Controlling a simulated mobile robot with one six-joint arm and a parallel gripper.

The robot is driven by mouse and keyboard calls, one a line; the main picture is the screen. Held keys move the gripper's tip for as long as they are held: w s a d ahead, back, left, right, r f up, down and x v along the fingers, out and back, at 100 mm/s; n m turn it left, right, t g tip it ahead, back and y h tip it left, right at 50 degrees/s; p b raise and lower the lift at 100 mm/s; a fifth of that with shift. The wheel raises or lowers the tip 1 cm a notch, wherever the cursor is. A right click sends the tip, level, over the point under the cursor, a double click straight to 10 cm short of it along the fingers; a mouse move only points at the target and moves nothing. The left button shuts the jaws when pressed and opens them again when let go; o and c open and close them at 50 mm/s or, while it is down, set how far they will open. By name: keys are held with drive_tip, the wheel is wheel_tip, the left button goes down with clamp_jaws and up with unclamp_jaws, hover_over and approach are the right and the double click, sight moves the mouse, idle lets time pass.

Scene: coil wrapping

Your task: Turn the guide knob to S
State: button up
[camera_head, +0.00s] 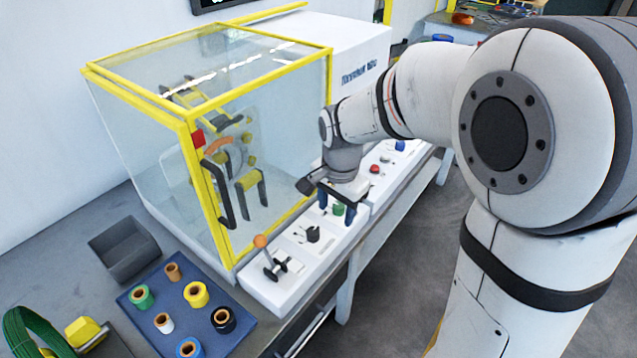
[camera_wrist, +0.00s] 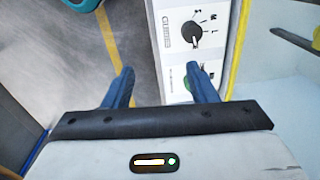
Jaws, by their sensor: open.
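The guide knob (camera_wrist: 192,32) is a round black dial on a white panel in the wrist view, with small S, M and L marks around its upper right. Its pointer setting is too small to tell surely. In the head view a black knob (camera_head: 313,234) stands on the white control panel (camera_head: 290,262). My gripper (camera_head: 337,207) is over the panel, near a green button. In the wrist view my open gripper (camera_wrist: 157,76) has two blue fingers. Its right finger is just below the knob in the picture, its left finger over the floor. Nothing is between them.
A green button (camera_head: 338,210) is beside the fingers. A lever with an orange ball (camera_head: 260,241) stands at the panel's near end. A yellow-framed clear enclosure (camera_head: 219,150) rises behind. A blue tray (camera_head: 146,334) holds several coils. A red button (camera_head: 374,169) lies farther along.

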sight(314, 231)
drive_tip(key=w+a+f+m, duration=0.1)
drive_tip(key=w+a+f, duration=0.1)
drive_tip(key=w+a+f+m, duration=0.1)
drive_tip(key=w+a+f, duration=0.1)
drive_tip(key=shift+a+m+g, duration=0.3)
drive_tip(key=shift+a+m, duration=0.05)
drive_tip(key=shift+m, duration=0.05)
drive_tip(key=shift+f+p, duration=0.35)
drive_tip(key=shift+f, duration=3.45)
drive_tip(key=shift+c, duration=0.2)
